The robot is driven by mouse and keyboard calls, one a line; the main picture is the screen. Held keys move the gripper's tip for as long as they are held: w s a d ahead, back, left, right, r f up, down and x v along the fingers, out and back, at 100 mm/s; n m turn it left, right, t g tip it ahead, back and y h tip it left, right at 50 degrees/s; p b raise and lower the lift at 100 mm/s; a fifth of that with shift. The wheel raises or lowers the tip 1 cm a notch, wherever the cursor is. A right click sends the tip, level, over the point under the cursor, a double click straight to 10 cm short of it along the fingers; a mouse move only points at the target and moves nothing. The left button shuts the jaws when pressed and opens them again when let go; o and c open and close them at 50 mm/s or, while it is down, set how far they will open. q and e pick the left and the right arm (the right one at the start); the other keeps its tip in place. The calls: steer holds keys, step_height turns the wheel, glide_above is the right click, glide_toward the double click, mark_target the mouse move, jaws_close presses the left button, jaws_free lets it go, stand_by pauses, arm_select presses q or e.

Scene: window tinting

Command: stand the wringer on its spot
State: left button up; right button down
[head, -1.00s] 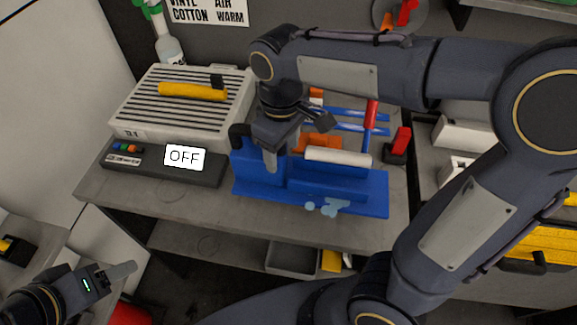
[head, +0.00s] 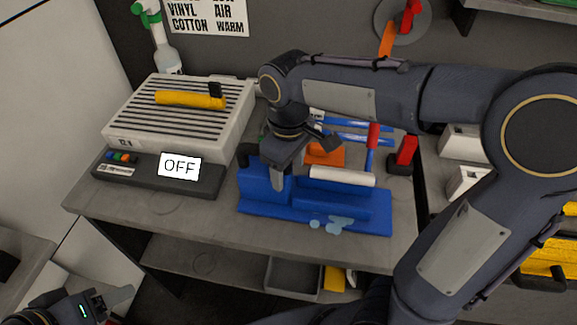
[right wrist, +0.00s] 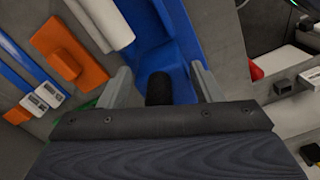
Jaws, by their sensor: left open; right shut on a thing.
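The wringer (head: 335,203) is the blue body with a white roller (head: 343,177) along its top. It stands upright on the grey bench, near the front edge. Its blue body also shows in the right wrist view (right wrist: 165,45). My right gripper (head: 278,183) points down over its left end, and the fingers are around a blue part beside a black knob (right wrist: 158,88). The exact contact is partly hidden. Light blue drop shapes (head: 335,222) show at its front edge. No separate marked spot is clear. My left gripper (head: 112,300) is open and empty at lower left, away from the bench.
A grey slatted unit (head: 140,125) with a yellow-handled tool (head: 190,99) and a dark control box reading OFF (head: 130,175) stand left of the wringer. Orange and blue tools (head: 325,154) lie behind it. A red-and-black item (head: 403,155) is to its right. The bench's front left is clear.

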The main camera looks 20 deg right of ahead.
steer(key=shift+c, duration=2.1)
jaws_free()
step_height(320, 180, up, 12)
steer(key=shift+f+p, duration=0.1)
steer(key=shift+p, duration=0.7)
steer(key=s+d+f+m+t+y, duration=0.2)
steer(key=s+f+m+t, duration=0.1)
steer(key=s, duration=0.4)
steer(key=s+d+f+m+t+y, duration=0.1)
steer(key=s+d+f+m+t, duration=0.1)
steer(key=s+f+m, duration=0.3)
step_height(320, 180, down, 3)
steer(key=s, duration=0.3)
steer(key=shift+d+f+m+t+y, duration=0.2)
steer(key=shift+d+m+t+y, duration=0.2)
